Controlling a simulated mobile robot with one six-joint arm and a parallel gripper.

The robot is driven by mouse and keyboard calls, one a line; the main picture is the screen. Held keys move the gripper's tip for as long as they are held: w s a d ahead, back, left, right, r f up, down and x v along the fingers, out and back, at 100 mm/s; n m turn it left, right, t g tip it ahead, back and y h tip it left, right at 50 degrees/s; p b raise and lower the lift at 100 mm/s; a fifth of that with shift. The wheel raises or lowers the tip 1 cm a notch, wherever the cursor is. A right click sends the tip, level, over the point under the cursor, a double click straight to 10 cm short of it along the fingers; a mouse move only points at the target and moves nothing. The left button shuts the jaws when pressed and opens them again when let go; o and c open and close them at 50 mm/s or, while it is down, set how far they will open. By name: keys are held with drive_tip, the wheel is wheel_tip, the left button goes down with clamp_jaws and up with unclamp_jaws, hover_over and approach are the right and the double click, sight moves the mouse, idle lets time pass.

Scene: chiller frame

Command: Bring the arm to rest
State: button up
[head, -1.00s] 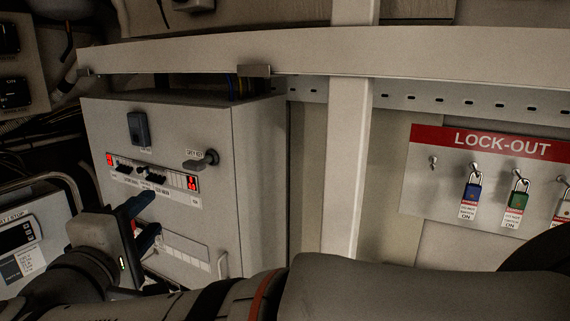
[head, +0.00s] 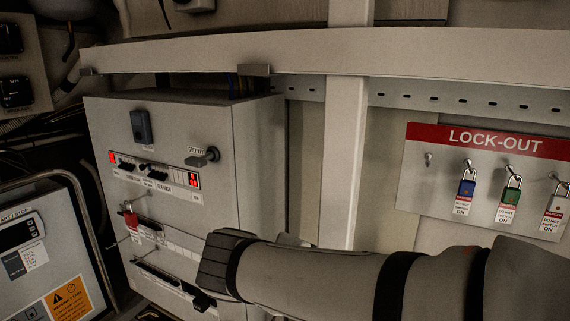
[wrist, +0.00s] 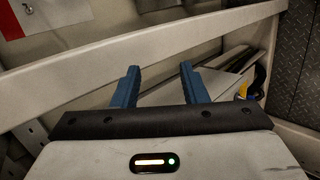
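My gripper (wrist: 160,72) shows in the wrist view, with its two blue fingers apart and nothing between them. In the head view the gripper is out of sight; only my arm's links cross the lower right, in front of the cabinet's lower right corner. The wrist view looks toward a pale slanting beam (wrist: 110,62), with a corner of the lock-out board (wrist: 50,14) at its upper left. I cannot tell the exact gap between the fingers and the beam.
The grey control cabinet (head: 165,116) stands left of centre; a red padlock (head: 131,219) with a tag hangs on its front. The lock-out board (head: 420,185) holds several padlocks at right. A pale rail (head: 300,52) and post (head: 345,150) stand behind my arm.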

drive_tip(key=s+d+f+m+g+y, duration=0.5)
drive_tip(key=s+d+f+m+y, duration=0.1)
drive_tip(key=s+d+f+m, duration=0.3)
drive_tip(key=shift+d+f+m, duration=0.65)
drive_tip(key=shift+d+m, duration=0.15)
drive_tip(key=shift+d, duration=0.4)
idle(0.7)
